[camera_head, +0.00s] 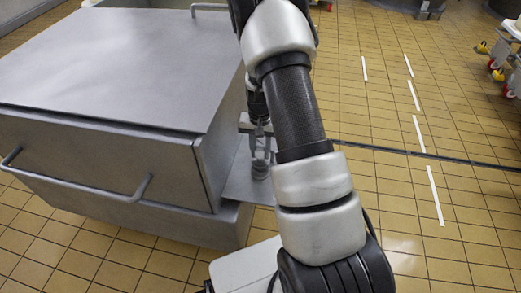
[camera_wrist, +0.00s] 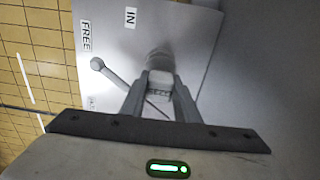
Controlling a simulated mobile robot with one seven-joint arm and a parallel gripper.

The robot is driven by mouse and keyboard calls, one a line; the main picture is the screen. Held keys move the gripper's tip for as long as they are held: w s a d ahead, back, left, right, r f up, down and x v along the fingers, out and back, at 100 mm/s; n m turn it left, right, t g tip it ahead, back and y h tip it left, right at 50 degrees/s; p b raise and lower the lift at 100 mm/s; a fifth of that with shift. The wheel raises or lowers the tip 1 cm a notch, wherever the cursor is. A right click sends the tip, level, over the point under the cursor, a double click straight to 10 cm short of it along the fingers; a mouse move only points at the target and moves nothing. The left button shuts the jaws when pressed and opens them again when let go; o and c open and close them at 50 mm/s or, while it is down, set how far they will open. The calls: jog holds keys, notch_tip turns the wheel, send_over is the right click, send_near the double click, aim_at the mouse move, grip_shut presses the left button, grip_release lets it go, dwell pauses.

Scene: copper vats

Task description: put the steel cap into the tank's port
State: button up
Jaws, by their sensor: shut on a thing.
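My gripper (camera_wrist: 160,80) is shut on a grey, round-topped piece, which looks like the steel cap (camera_wrist: 159,60), over a grey plate in the wrist view. In the head view my gripper (camera_head: 260,135) points down beside the tank, with a grey round piece (camera_head: 261,170) below its fingers at the plate. I cannot tell whether the cap touches the plate or sits in an opening. The tank (camera_head: 110,60) is a large grey metal box at the left. The port is not clearly visible; the fingers and cap cover that spot.
The grey plate (camera_head: 240,188) juts out from the tank's right side. It bears labels "FREE" (camera_wrist: 86,36) and "IN" (camera_wrist: 130,17). A thin rod with a round end (camera_wrist: 97,63) lies left of my fingers. The tank has a front handle (camera_head: 140,190). Tiled floor (camera_head: 390,120) is open at right.

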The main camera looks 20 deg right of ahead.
jog(key=shift+f+b, duration=0.55)
jog(key=shift+f, duration=0.3)
dwell(0.6)
jog(key=o, duration=1.3)
jog(key=shift+c, duration=0.2)
notch_tip(320, 180, up, 18)
jog(key=p, duration=0.3)
jog(key=shift+f, duration=0.25)
jog(key=shift+s, duration=0.1)
